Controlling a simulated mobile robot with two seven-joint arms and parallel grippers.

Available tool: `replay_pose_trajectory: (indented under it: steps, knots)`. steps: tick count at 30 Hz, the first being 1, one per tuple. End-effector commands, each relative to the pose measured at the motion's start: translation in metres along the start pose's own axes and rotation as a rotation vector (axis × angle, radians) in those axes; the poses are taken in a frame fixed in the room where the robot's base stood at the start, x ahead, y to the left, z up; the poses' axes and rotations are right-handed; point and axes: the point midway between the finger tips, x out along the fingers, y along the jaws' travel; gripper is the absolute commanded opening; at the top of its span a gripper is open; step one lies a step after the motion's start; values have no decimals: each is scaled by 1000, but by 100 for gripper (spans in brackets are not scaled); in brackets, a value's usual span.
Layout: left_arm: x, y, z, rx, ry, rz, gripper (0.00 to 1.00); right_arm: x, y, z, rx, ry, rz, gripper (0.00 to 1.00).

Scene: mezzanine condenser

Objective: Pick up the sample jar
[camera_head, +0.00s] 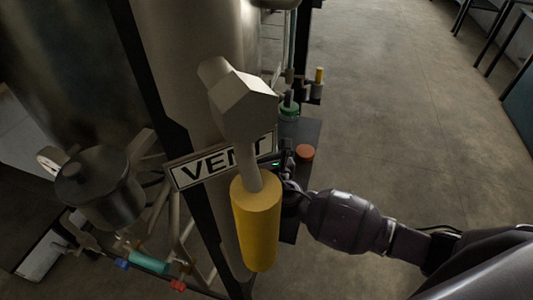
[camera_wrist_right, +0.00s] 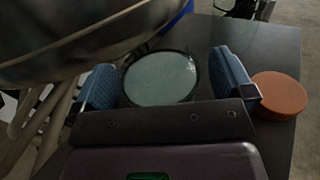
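In the right wrist view, a round pale grey-green disc with a dark rim (camera_wrist_right: 160,80), seemingly the sample jar from above, lies between the blue fingertips of my right gripper (camera_wrist_right: 165,82). The left finger looks very close to its rim; a small gap shows at the right finger. The fingers are open and I see no clear grip. In the head view my right gripper (camera_head: 285,158) is over the dark shelf, partly behind the yellow handle, and the jar is hidden there. An orange round cap (camera_wrist_right: 280,95) sits right of the right finger; it also shows in the head view (camera_head: 305,152). My left gripper is out of view.
A large valve with a yellow handle (camera_head: 256,225) and a VENT sign (camera_head: 205,168) stands just left of my right gripper. The dark shelf (camera_head: 307,130) holds a green-ringed fitting (camera_head: 289,112) farther back. A dark pot (camera_head: 100,190) is at left.

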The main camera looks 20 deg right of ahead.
Motion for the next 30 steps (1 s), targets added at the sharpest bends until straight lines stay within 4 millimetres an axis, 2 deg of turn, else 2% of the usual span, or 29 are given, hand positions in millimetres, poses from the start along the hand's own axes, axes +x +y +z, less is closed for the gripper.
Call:
replay_pose_trajectory:
  steps: [1, 9, 12, 20, 23, 28, 29, 30]
  knots:
    - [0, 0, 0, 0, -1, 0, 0, 0, 0, 0, 0, 0, 0, 92]
    - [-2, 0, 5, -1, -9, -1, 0, 0, 0, 0, 0, 0, 0, 51]
    - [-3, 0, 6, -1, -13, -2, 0, 0, 0, 0, 0, -1, 0, 39]
    - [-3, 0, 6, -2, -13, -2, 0, 0, 0, 4, -1, -2, 0, 39]
    - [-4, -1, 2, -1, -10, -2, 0, 0, 0, 12, 1, -3, -1, 39]
    - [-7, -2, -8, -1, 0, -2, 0, 0, 0, 38, 1, -7, -1, 39]
    - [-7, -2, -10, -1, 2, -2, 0, -1, 0, 42, 1, -5, -1, 39]
    - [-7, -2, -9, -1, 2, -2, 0, -12, 0, 36, 1, 0, 0, 39]
